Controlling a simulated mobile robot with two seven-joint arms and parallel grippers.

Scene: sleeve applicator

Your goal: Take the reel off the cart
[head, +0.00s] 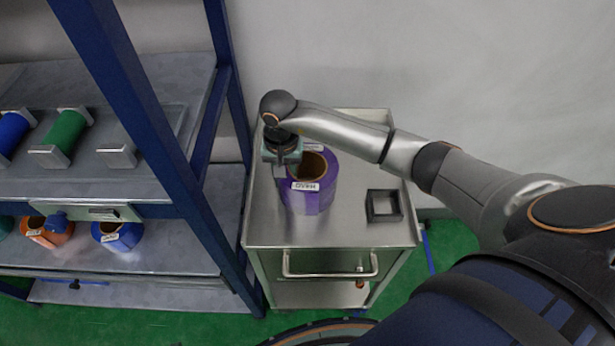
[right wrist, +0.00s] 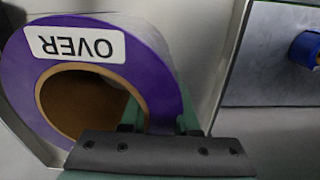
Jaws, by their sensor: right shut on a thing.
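The purple reel (head: 319,190) stands upright on end on the steel cart (head: 345,228), with its brown hollow core facing up. A white label reading "OVER" is on its top face, clear in the right wrist view, where the reel (right wrist: 150,65) fills the left side. My right gripper (head: 284,166) reaches down at the reel's left edge and is shut on its wall, one finger by the core and one outside. The fingertips (right wrist: 160,125) are partly hidden by the gripper body in the wrist view. Whether the reel touches the cart top is hard to tell. My left gripper is not in view.
A dark square frame (head: 384,206) lies on the cart's right side. The blue-posted rack (head: 150,110) stands close on the left, holding green (head: 65,131), blue (head: 118,235) and orange (head: 50,233) reels. A wall is behind the cart.

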